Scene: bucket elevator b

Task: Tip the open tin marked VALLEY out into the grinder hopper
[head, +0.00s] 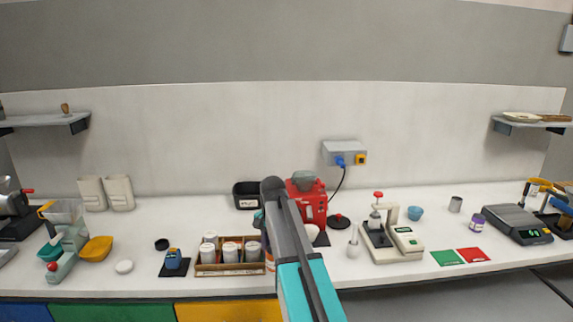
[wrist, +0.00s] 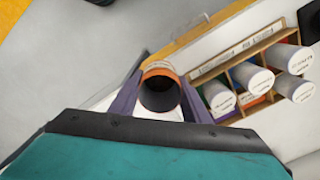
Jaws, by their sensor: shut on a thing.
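My gripper (wrist: 160,85) is shut on an open tin (wrist: 160,74) with an orange band, a pale label and a dark inside. Its mouth faces the wrist camera; I cannot read the label or see what is in it. In the head view my arm hides most of the gripper and tin. The red grinder (head: 319,206) stands behind and right of my arm, with a grey hopper (head: 305,180) on top. My arm covers part of the grinder's left side.
A wooden rack (head: 232,269) of white-lidded canisters stands left of my arm; it also shows in the wrist view (wrist: 235,60). A black bin (head: 245,203) is behind. A black lid (head: 339,219) and a press-like machine (head: 390,245) stand right of the grinder.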

